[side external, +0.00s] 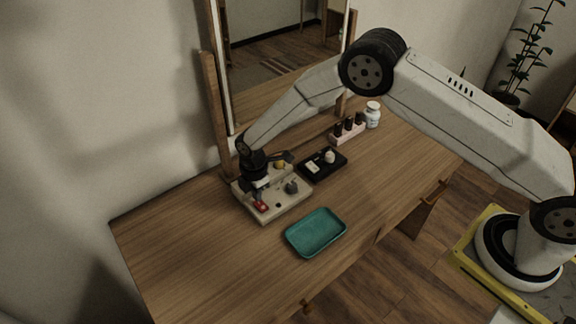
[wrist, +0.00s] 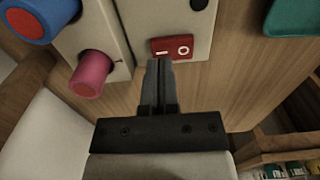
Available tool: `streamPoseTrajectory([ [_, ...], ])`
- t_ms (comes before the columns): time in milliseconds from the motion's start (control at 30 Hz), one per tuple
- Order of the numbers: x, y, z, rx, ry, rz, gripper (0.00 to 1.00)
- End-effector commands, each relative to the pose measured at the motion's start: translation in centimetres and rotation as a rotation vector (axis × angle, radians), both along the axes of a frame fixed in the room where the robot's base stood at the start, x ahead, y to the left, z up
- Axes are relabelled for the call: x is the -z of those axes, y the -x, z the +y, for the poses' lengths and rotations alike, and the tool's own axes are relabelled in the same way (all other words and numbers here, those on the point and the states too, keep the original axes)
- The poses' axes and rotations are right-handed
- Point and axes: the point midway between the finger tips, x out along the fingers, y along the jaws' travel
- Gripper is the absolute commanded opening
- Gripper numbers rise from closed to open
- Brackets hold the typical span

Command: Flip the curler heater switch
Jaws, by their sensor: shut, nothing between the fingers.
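The switch is a red rocker (wrist: 172,48) marked with a line and a circle, set in a beige panel. In the side view the red switch (side external: 261,205) sits at the front left of the beige unit (side external: 268,217) on the wooden table. My gripper (wrist: 159,64) is shut and empty, with its fingertips right beside the line-marked end of the switch. I cannot tell whether they touch it. In the side view my gripper (side external: 257,194) is over the left part of the unit and hides some of it.
A teal tray (side external: 316,232) lies in front of the unit. A black box (side external: 322,165), a pink bottle rack (side external: 347,132) and a white jar (side external: 373,115) stand farther right. A mirror is behind.

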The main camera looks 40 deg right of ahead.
Motion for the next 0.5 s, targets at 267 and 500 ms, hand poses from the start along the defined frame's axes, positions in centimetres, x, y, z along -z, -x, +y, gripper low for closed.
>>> streamPoseTrajectory([
  [267,1.08,0.01,0.00,0.000,0.000,-0.001,0.00],
  [500,1.09,0.01,0.00,0.000,0.000,0.000,0.00],
])
